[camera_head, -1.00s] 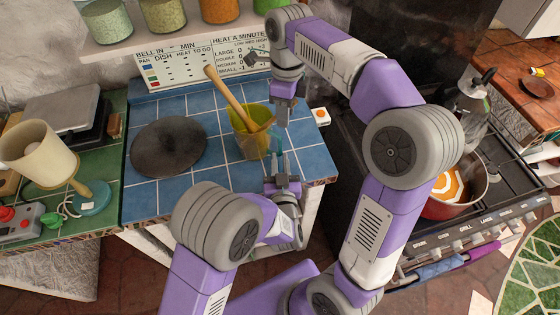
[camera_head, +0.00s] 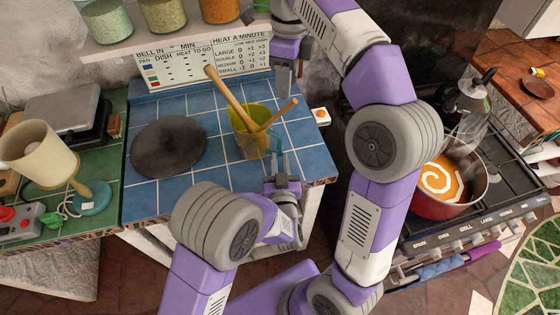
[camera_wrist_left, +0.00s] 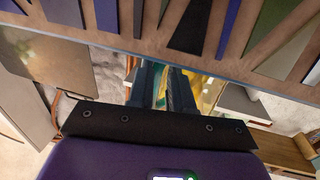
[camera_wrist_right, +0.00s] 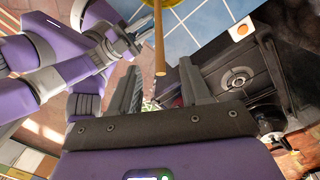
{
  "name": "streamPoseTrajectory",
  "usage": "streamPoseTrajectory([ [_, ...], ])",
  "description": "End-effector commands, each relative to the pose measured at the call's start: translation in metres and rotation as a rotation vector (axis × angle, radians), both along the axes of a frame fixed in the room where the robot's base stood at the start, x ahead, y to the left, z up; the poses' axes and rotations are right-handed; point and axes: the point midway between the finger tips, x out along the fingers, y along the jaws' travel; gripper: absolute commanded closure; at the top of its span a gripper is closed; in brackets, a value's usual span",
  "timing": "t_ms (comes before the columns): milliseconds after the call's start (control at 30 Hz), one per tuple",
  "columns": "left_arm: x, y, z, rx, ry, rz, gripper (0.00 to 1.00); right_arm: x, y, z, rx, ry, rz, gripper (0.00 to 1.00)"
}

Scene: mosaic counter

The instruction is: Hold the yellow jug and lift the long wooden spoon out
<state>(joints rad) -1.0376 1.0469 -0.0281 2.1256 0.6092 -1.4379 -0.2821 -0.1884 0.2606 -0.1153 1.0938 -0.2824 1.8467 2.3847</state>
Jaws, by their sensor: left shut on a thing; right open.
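The yellow jug (camera_head: 247,148) stands on the blue tiled counter. The long wooden spoon (camera_head: 230,98) is in it, its handle leaning up and left. A second, shorter wooden handle (camera_head: 282,113) leans out to the right. My left gripper (camera_head: 280,162) is at the jug's right side, shut on the jug, seemingly by its handle; yellow shows between its fingers in the left wrist view (camera_wrist_left: 181,88). My right gripper (camera_head: 283,92) is open and empty, above and right of the jug. In the right wrist view a wooden handle end (camera_wrist_right: 160,62) lies ahead, between the finger lines (camera_wrist_right: 163,85).
A dark round lid (camera_head: 168,146) lies left of the jug. A shelf with jars (camera_head: 164,14) runs along the back above a printed sign (camera_head: 200,60). The stove with a red pot (camera_head: 448,207) is to the right. Bare tiles lie around the jug.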

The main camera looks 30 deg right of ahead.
Motion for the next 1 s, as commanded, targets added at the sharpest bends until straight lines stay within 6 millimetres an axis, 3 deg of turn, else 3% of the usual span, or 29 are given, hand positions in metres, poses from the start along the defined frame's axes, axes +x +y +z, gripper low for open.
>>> streamPoseTrajectory([
  [300,0.001,0.0,0.0,0.0,-0.001,0.002,0.97,0.002,-0.001,0.027,-0.001,0.001,0.0,0.53],
  [667,0.001,0.0,0.0,0.0,-0.001,0.001,0.97,0.001,-0.001,0.03,0.0,0.0,0.001,0.53],
  [700,0.0,0.0,0.0,0.0,-0.001,0.001,0.78,0.001,-0.001,0.03,0.0,0.0,0.001,0.53],
  [800,0.0,0.0,0.0,0.0,-0.001,0.001,0.63,0.001,-0.001,0.03,0.0,0.0,0.001,0.53],
  [900,0.0,0.0,0.0,0.0,0.0,0.001,0.5,0.001,-0.001,0.03,0.0,0.0,0.0,0.53],
  [1000,0.0,0.0,0.0,0.0,0.0,0.0,0.5,0.001,-0.001,0.03,0.0,0.0,0.0,0.53],
])
